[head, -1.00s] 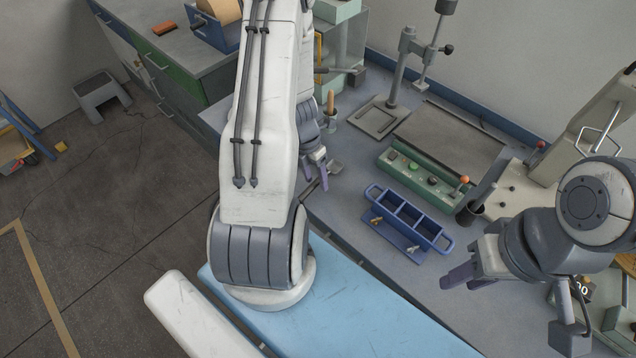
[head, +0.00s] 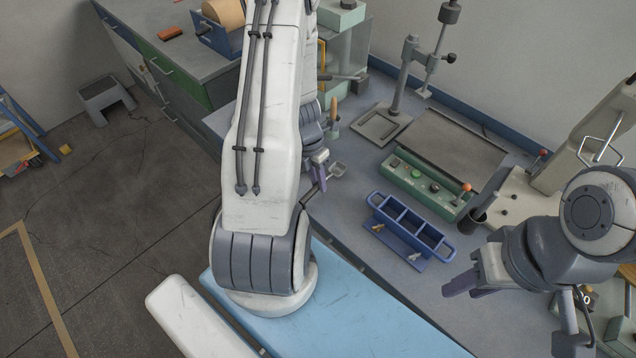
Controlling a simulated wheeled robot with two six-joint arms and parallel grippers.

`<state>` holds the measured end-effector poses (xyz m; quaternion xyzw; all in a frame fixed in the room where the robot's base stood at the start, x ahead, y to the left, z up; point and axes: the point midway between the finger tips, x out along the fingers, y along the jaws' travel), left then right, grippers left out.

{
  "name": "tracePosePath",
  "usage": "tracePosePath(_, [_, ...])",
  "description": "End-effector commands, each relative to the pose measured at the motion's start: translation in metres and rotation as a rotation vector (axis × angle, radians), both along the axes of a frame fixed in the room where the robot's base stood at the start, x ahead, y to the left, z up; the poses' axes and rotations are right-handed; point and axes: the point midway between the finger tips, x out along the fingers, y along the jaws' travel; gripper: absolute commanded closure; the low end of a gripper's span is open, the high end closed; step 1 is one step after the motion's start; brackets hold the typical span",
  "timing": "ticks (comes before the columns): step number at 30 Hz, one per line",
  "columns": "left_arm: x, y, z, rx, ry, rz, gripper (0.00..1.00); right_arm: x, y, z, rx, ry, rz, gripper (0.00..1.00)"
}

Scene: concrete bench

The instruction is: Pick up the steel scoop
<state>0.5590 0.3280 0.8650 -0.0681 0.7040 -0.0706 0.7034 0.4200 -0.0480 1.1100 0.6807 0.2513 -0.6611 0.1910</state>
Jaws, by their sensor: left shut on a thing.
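The steel scoop (head: 338,170) shows in the head view just right of my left arm, near the bench's front edge. Its small grey bowl is at the upper right and its dark handle runs down to the left. My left gripper (head: 320,178) is shut on the scoop at the handle. My large white arm link hides part of this area, and I cannot tell how far the scoop is above the bench. My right gripper (head: 461,288) is at the lower right, away from the scoop. Its fingers overlap in view, so its opening is unclear.
A blue three-compartment mould (head: 410,226) stands mid-bench. Behind it are a green control box (head: 425,186) with buttons and a stand with a post (head: 403,88). Bare bench lies between scoop and mould.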

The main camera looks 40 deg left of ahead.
Motion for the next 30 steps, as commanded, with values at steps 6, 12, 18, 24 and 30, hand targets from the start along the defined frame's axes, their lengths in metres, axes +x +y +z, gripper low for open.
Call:
tracePosePath(6, [-0.001,-0.021,0.035,0.001,-0.002,-0.008,1.0,0.0,0.0,0.003,0.0,0.0,0.0,0.63])
tracePosePath(12, [-0.004,-0.066,0.064,0.001,-0.004,-0.007,1.0,0.0,0.0,0.005,0.0,0.0,0.0,0.63])
tracePosePath(18, [-0.007,-0.1,0.084,0.001,-0.002,-0.005,1.0,0.0,0.0,0.009,0.0,0.0,0.0,0.63])
tracePosePath(24, [-0.009,-0.115,0.092,0.0,0.0,-0.001,1.0,0.0,0.0,0.011,0.0,0.0,0.0,0.63])
tracePosePath(30, [-0.009,-0.117,0.093,0.0,0.0,0.001,1.0,0.0,0.0,0.011,0.0,0.0,0.0,0.63])
